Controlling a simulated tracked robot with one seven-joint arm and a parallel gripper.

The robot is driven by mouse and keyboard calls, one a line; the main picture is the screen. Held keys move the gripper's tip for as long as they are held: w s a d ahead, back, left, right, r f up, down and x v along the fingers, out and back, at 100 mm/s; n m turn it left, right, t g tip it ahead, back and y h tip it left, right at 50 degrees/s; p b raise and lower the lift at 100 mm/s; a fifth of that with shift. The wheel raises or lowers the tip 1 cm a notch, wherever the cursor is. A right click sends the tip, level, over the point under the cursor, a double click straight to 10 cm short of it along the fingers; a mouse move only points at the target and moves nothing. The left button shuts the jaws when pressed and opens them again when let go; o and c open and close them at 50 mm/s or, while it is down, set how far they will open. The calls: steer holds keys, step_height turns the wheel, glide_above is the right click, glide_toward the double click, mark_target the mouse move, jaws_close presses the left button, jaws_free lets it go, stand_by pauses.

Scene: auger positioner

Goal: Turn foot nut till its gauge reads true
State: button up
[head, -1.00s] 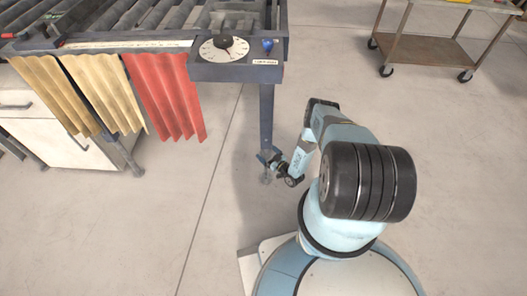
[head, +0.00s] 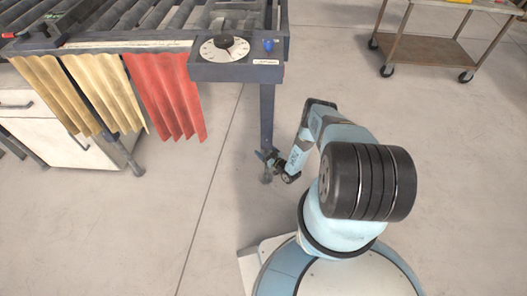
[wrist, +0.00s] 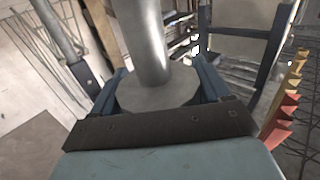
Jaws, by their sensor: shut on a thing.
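The foot nut (wrist: 155,95) is a wide grey round piece around a smooth metal stem (wrist: 145,35) in the wrist view. My gripper (wrist: 160,82) is shut on it, with one blue finger on each side. In the head view my gripper (head: 270,160) is low at the foot of the table's dark leg (head: 267,115), and the nut is too small and covered to make out there. The gauge (head: 224,48) is a white round dial with a black knob at its middle, on the corner bracket above that leg. Its exact reading is too small to tell.
A roller table (head: 130,45) stands at upper left. Two tan flaps (head: 105,90) and a red flap (head: 167,95) hang from its front edge. A blue knob (head: 268,45) sits beside the gauge. A brown cart (head: 430,52) stands at upper right. Open floor surrounds my base.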

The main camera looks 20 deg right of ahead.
steer(key=shift+c, duration=1.2)
steer(key=shift+h, duration=0.3)
steer(key=m+t+h, duration=0.1)
steer(key=h, duration=0.1)
steer(key=m+h, duration=0.2)
steer(key=shift+w+d+m+t, duration=0.1)
steer(key=shift+d+m+t, duration=0.05)
steer(key=shift+m+t, duration=0.2)
steer(key=m+h, duration=0.1)
steer(key=h, duration=0.1)
steer(key=m+h, duration=0.1)
steer(key=h, duration=0.1)
steer(key=m+h, duration=0.2)
steer(key=h, duration=0.1)
steer(key=shift+d, duration=0.3)
steer(key=m+h, duration=0.1)
steer(key=h, duration=0.1)
steer(key=m+g+h, duration=0.2)
steer(key=h, duration=0.1)
steer(key=shift+d+m+h, duration=0.3)
steer(key=shift+m, duration=0.05)
steer(key=shift+s+d+m+g+h, duration=0.1)
steer(key=shift+s+m+g+h, duration=0.05)
steer(key=shift+m+g+h, duration=0.95)
steer(key=shift+s+d+m+g+h, duration=0.1)
steer(key=shift+m+g+h, duration=0.8)
steer(key=shift+h, duration=0.3)
steer(key=shift+m+g+h, duration=0.3)
steer(key=shift+g+h, duration=0.1)
steer(key=shift+g, duration=0.05)
